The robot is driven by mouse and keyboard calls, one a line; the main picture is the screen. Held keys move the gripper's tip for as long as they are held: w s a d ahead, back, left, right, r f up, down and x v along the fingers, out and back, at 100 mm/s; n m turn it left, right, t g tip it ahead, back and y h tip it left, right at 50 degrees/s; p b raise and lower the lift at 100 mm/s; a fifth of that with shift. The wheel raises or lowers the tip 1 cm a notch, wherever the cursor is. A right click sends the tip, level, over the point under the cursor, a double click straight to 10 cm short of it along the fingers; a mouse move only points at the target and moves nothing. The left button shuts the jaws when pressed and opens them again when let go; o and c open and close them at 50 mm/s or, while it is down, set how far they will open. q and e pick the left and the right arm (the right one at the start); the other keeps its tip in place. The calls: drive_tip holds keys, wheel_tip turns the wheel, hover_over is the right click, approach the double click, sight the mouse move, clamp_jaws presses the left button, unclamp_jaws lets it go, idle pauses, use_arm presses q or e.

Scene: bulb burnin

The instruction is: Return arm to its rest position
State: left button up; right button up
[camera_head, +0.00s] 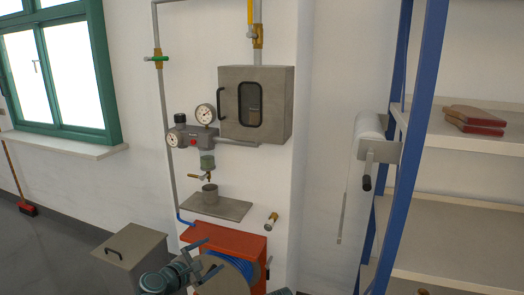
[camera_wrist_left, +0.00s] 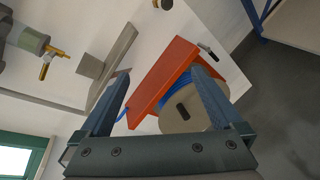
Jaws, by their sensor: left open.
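My left gripper (camera_head: 204,258) is at the bottom of the head view, in front of the orange-red hose reel bracket (camera_head: 225,238) and its blue hose (camera_head: 238,266). In the left wrist view its two fingers (camera_wrist_left: 161,71) are spread wide with nothing between them. The orange-red bracket (camera_wrist_left: 165,75) and the reel (camera_wrist_left: 190,107) show beyond the fingers. I cannot tell whether a finger touches them.
A grey box (camera_head: 130,250) with a handle is left of my gripper. Above are a small wall shelf (camera_head: 232,209) with a metal cup (camera_head: 210,193), gauges (camera_head: 205,114) and a grey cabinet (camera_head: 280,103). A blue-framed rack (camera_head: 412,130) stands right.

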use_arm(q)
drive_tip(key=s+d+f+m+g+y, duration=0.2)
drive_tip(key=s+d+f+m+g, duration=0.2)
drive_tip(key=s+f+m+g, duration=0.6)
drive_tip(key=s+a+f+m+g+y, duration=0.2)
drive_tip(key=s+a+f+m+y, duration=0.35)
drive_tip(key=m, duration=0.55)
drive_tip(key=s+d+m+g, duration=0.1)
drive_tip(key=s+d+m, duration=0.4)
drive_tip(key=d, duration=0.6)
wheel_tip(320, 180, up, 15)
drive_tip(key=s+p, duration=0.1)
drive_tip(key=p, duration=1.4)
drive_tip(key=shift+s+d+r+n+y+p, duration=0.2)
drive_tip(key=shift+s+n+y+p, duration=0.1)
drive_tip(key=shift+s+n+y, duration=0.1)
